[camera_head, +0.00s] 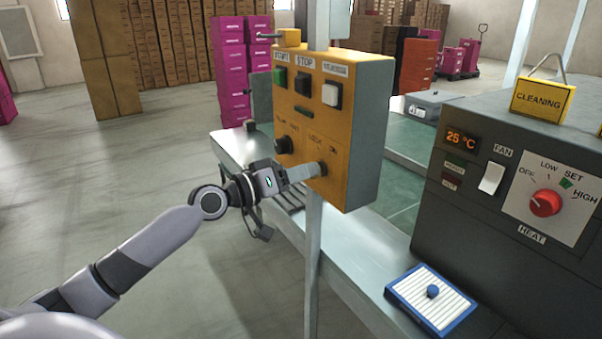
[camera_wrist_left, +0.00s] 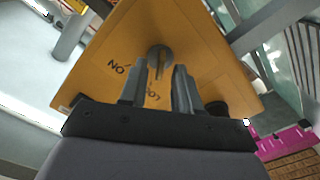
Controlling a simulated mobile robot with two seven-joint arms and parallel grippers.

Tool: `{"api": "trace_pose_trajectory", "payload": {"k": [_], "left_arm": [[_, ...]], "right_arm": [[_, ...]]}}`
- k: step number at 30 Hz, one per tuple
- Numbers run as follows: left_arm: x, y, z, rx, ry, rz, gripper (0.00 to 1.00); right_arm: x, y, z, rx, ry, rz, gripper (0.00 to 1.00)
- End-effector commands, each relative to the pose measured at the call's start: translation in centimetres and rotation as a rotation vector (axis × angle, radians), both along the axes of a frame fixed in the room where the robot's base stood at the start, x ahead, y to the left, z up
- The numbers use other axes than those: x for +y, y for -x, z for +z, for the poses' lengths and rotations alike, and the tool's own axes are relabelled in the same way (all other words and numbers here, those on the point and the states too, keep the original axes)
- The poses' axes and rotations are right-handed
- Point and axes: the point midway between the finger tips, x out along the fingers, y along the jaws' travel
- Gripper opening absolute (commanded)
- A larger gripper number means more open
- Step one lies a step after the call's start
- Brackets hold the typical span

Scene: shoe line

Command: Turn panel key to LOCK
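The yellow control panel (camera_head: 330,110) stands on a post, with a LOCK label and an ON label low on its face. My left gripper (camera_head: 316,170) is at the panel's lower right, at the key. In the left wrist view, the grey round key switch (camera_wrist_left: 160,54) lies just ahead of and between my left fingertips (camera_wrist_left: 157,80). The fingers are apart, with a gap on each side of the thin key part. The ON and LOCK labels appear upside down there. In the head view, the gripper hides the key. My right gripper is out of view.
A dark knob (camera_head: 284,145) sits left of the key, below green, black and white buttons. A grey heater unit (camera_head: 480,215) with a red knob (camera_head: 545,203) stands at the right. A blue-edged tray (camera_head: 432,297) lies on the bench (camera_head: 350,255) below. Open floor lies left.

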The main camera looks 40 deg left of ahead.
Motion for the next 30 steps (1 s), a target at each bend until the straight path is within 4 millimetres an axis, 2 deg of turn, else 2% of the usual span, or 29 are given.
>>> {"api": "trace_pose_trajectory", "payload": {"k": [5,21,30], "left_arm": [[0.3,0.7,-0.2,0.002,-0.001,0.001,0.32],[2.4,5.8,-0.3,0.002,0.0,0.0,0.32],[2.7,6.6,0.0,0.001,0.001,-0.001,0.32]], "right_arm": [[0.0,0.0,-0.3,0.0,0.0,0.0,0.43],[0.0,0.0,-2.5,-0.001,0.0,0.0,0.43],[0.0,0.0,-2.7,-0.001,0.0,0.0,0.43]]}}
